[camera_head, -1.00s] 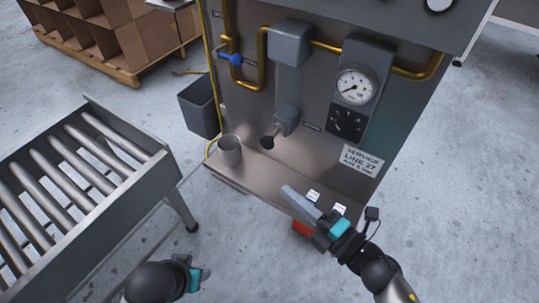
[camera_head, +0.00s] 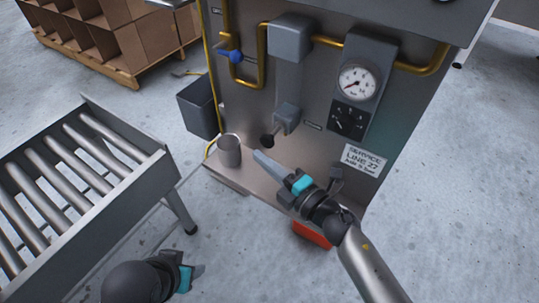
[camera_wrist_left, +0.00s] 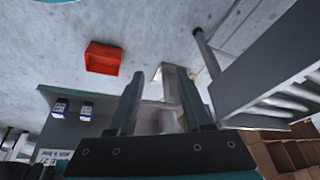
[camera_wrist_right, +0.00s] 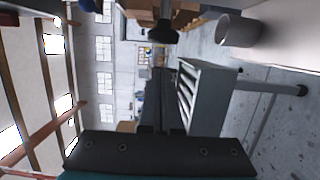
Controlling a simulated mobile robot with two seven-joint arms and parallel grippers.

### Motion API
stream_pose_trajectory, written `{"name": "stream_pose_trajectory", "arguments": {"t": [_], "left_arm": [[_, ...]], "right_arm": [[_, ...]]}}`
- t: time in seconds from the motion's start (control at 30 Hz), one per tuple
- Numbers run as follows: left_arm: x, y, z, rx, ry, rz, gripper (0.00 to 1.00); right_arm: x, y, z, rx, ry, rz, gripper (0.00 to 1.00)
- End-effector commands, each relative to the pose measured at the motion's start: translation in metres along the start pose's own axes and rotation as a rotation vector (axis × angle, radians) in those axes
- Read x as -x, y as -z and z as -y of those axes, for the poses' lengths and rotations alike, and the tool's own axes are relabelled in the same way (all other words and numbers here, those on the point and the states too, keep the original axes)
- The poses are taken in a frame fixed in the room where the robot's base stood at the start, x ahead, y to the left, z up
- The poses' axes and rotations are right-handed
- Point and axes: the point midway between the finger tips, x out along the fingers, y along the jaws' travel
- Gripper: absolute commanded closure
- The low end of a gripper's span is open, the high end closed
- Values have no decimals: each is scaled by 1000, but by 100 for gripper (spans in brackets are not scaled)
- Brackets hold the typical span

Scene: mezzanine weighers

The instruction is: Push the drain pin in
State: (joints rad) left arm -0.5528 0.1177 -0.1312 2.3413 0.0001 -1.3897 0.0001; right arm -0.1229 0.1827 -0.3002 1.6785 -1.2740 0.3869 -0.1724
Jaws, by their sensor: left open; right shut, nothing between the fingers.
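The drain pin (camera_head: 268,141) shows as a dark round knob at the lower end of a grey housing (camera_head: 286,112) on the machine's front panel. The dark knob (camera_wrist_right: 163,33) also shows at the top of the right wrist view, with a shaft behind it. My right gripper (camera_head: 258,156) is shut and empty, its tips just below the knob in the head view; I see a gap and no clear contact. My left gripper (camera_head: 197,271) is low over the floor, away from the panel; its fingers are apart and empty in the left wrist view (camera_wrist_left: 160,88).
A grey cup (camera_head: 229,152) stands on the machine's ledge, left of my right fingertips. A gauge (camera_head: 357,83), a blue-handled valve (camera_head: 233,56) and yellow pipes are on the panel. A roller conveyor (camera_head: 85,185) stands at left. A red bin (camera_head: 312,236) lies below the ledge.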

Motion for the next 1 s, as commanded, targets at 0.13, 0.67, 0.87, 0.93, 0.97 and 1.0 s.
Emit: {"name": "stream_pose_trajectory", "arguments": {"t": [0.13,0.67,0.87,0.93,0.97,1.0], "left_arm": [[9,3,0,1,0,-16,50],[15,5,0,1,1,-24,50],[15,5,0,1,1,-23,50],[15,4,0,1,1,-22,50],[15,4,0,1,1,-22,50],[15,5,0,1,1,-22,50]], "right_arm": [[-4,-16,2,3,1,-1,100],[-5,-24,1,0,1,-1,100],[-10,-40,1,3,2,-2,100],[-12,-49,0,2,1,-1,100],[-12,-51,0,2,1,0,100],[-13,-53,0,2,1,0,100]]}}
